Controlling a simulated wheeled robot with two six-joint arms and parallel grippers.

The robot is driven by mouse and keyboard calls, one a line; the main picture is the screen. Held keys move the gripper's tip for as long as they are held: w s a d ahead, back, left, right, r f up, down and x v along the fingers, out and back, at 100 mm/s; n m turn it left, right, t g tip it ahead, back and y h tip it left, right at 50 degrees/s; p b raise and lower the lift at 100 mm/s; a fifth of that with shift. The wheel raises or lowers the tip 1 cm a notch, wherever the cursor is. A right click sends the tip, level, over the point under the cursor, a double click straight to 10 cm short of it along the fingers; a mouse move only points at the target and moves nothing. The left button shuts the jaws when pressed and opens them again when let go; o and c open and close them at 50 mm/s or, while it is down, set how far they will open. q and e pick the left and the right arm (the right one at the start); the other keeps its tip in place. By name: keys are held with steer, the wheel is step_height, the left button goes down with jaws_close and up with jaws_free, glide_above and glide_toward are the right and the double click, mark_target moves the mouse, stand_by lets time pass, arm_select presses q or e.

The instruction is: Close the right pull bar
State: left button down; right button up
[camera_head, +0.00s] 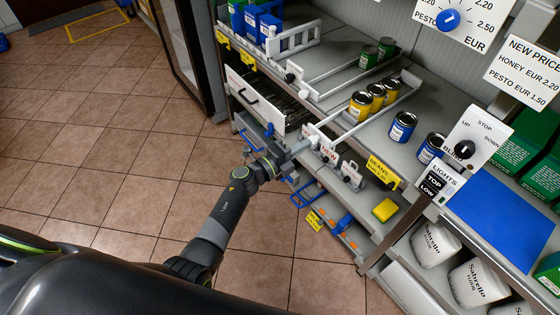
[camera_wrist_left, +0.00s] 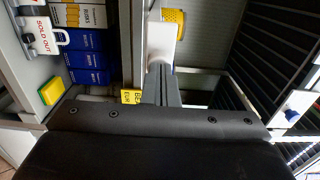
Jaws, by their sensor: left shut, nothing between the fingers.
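Two long pull-out rails lie on the middle shelf, each with a white front plate. I take the right pull bar (camera_head: 372,118) to be the rail that runs back beside the yellow cans. My left gripper (camera_head: 306,144) is shut and empty at the shelf's front edge, close to the NEW sign (camera_head: 322,146). I cannot tell whether it touches the plate there. In the left wrist view, my shut fingers (camera_wrist_left: 161,84) point at a white plate (camera_wrist_left: 164,44) with a yellow can (camera_wrist_left: 173,16) beyond it. My right gripper is not in view.
Yellow cans (camera_head: 361,105) and a blue can (camera_head: 402,127) stand on the shelf. A yellow beans label (camera_head: 382,170) hangs at its front. A white-fronted drawer (camera_head: 253,100) is left of the gripper. Tiled floor is clear at left.

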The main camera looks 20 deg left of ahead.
arm_select(q)
steer(key=b+x, duration=0.4)
steer(key=x, duration=0.7)
steer(key=shift+w+r, duration=0.2)
steer(key=shift+r, duration=0.05)
